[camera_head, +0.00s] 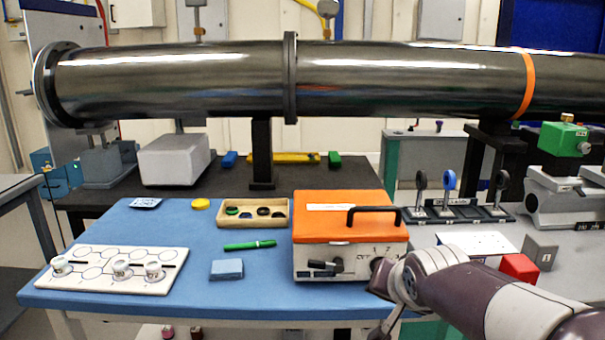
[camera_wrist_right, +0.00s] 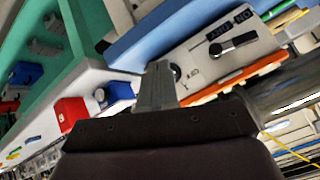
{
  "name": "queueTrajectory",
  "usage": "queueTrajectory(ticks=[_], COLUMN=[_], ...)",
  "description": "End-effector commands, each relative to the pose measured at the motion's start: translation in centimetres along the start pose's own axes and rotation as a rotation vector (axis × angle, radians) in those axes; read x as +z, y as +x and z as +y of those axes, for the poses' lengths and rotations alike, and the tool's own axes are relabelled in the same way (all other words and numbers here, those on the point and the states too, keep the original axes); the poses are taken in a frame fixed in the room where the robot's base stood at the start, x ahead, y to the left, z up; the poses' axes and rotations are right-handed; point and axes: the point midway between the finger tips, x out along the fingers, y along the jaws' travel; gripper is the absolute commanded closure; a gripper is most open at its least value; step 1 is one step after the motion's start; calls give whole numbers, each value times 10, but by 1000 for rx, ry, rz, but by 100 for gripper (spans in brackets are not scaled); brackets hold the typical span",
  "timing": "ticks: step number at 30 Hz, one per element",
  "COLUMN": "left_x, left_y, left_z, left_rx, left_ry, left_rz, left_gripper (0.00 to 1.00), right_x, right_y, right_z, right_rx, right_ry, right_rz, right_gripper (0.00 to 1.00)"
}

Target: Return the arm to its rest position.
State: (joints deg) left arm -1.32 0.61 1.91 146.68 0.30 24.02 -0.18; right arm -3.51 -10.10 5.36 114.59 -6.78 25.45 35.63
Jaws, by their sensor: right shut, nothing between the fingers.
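My right arm (camera_head: 490,295) reaches in from the lower right of the head view, and its wrist is in front of the right end of the orange-topped control box (camera_head: 345,208). In the right wrist view my right gripper (camera_wrist_right: 158,78) is shut and empty. Its grey fingers overlap the box's front panel (camera_wrist_right: 205,62) in the picture, beside a dark round knob (camera_wrist_right: 176,72). I cannot tell whether they touch it. In the head view the wrist partly hides that knob. My left gripper is not in view.
The blue table (camera_head: 180,243) holds a white board with jars (camera_head: 110,270), a wooden tray (camera_head: 252,224), a green pen (camera_head: 250,245) and a blue block (camera_head: 227,269). A red cube (camera_head: 519,267) and a grey block (camera_head: 541,252) lie right, near my arm. A steel pipe (camera_head: 200,80) crosses behind.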

Motion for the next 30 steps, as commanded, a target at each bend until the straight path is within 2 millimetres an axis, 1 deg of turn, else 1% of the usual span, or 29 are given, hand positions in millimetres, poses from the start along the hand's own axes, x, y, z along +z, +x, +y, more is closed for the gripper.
queueTrajectory(ticks=[1, 2, 3, 5, 6, 8, 9, 11, 12, 13, 14, 15, 17, 18, 20, 21, 23, 24, 27, 30], left_x=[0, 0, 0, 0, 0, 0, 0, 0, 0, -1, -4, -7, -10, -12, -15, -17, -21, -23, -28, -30], left_y=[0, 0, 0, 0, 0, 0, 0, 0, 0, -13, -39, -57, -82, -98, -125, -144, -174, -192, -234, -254], left_z=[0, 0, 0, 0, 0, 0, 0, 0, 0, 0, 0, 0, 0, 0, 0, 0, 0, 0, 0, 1], left_rx=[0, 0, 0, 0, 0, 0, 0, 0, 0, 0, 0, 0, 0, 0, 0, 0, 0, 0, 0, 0], left_ry=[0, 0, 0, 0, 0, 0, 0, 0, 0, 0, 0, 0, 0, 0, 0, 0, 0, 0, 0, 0], left_rz=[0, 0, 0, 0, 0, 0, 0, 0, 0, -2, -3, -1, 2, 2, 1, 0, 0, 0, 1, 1], left_gripper=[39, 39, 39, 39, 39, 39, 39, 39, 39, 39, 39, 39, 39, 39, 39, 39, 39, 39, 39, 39], right_x=[33, 53, 78, 114, 137, 169, 189, 218, 237, 235, 214, 202, 187, 177, 159, 147, 128, 116, 90, 77], right_y=[16, 23, 30, 38, 40, 41, 39, 35, 31, 24, 5, -8, -25, -37, -56, -69, -90, -104, -133, -148], right_z=[17, 28, 41, 60, 72, 90, 101, 118, 129, 130, 119, 113, 105, 100, 91, 85, 76, 70, 56, 50], right_rx=[35, 50, 64, 78, 84, 92, 98, 116, 132, 144, 139, 138, 138, 138, 138, 138, 138, 138, 139, 139], right_ry=[-117, -191, -274, -376, -427, -483, -501, -496, -482, -472, -476, -476, -476, -476, -476, -476, -476, -476, -476, -475], right_rz=[-85, -137, -204, -301, -364, -453, -510, -594, -651, -679, -664, -661, -661, -661, -661, -660, -660, -660, -659, -660], right_gripper=[100, 100, 100, 100, 100, 100, 100, 100, 100, 100, 100, 100, 100, 100, 100, 100, 100, 100, 100, 100])
